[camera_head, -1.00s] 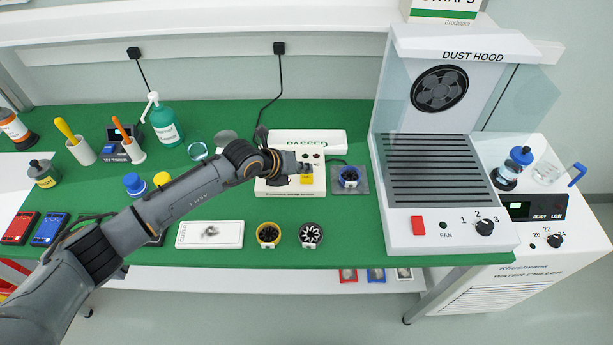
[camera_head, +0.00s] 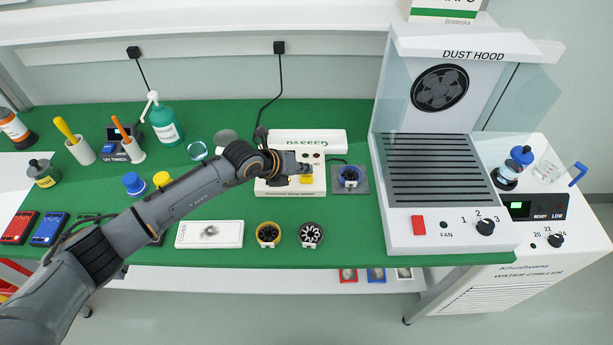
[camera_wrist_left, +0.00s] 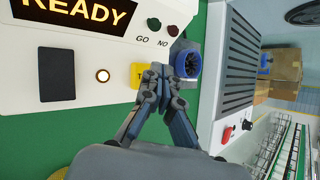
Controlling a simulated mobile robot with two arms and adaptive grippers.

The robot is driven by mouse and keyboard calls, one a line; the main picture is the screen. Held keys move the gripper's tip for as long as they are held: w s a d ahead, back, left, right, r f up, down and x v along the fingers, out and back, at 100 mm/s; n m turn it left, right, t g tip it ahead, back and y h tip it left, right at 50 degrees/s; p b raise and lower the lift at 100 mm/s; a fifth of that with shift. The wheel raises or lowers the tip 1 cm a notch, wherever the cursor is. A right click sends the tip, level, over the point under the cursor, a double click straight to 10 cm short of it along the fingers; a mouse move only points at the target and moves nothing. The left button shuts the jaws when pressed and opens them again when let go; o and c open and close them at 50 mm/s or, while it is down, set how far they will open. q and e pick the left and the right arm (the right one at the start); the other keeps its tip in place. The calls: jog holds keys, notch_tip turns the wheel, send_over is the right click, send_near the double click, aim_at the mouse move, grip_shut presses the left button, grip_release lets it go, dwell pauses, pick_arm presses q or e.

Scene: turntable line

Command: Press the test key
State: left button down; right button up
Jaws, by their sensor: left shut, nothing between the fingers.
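The yellow test key (camera_head: 307,179) is on the front of a white tester box (camera_head: 276,186) on the green bench. In the left wrist view the key (camera_wrist_left: 136,76) shows beside my fingertips, partly hidden by them. My left gripper (camera_head: 304,169) is shut and empty, with its tips over the key; they also show in the left wrist view (camera_wrist_left: 158,72). I cannot tell whether they touch it. The tester display (camera_wrist_left: 75,12) reads READY. The GO lamp (camera_wrist_left: 154,24) and NO lamp (camera_wrist_left: 173,29) look dark. My right gripper is out of view.
A blue-rimmed fan part (camera_head: 348,176) sits on a grey pad right of the tester. The dust hood (camera_head: 449,205) stands further right. A white cover tray (camera_head: 210,238), a yellow-rimmed part (camera_head: 268,235) and a dark part (camera_head: 311,235) lie in front.

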aim_at(304, 178)
pick_arm(q)
jog(key=shift+f+b, duration=0.4)
jog(key=shift+f, duration=0.3)
dwell(0.6)
jog(key=shift+r, duration=0.15)
jog(key=shift+r+p, duration=0.75)
jog(key=shift+r, duration=0.1)
notch_tip(304, 178, up, 5)
jog(key=p, duration=0.4)
dwell(0.8)
